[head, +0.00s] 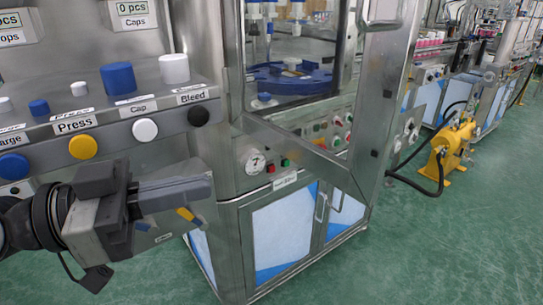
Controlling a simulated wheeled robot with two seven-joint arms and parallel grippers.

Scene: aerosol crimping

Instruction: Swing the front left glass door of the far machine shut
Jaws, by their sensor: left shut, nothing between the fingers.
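The far machine (228,160) is a steel cabinet in the middle of the head view. Its front left glass door (300,148) stands open, swung out from the front. Its lower rail slants down to the right from the left post, and its free upright (378,95) is at the right. A handle (382,22) shows near the top of that upright; the door's top is cut off. My left gripper (208,188) is shut and empty, at lower left, in front of the near panel and apart from the door. My right gripper is not in view.
A near control panel (60,130) with coloured buttons and caps fills the left. Small knobs and a gauge (250,160) sit below the door opening. Lower cabinet doors (285,235) look closed. A yellow pump (452,150) with black hoses stands right. Green floor (440,250) at lower right is clear.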

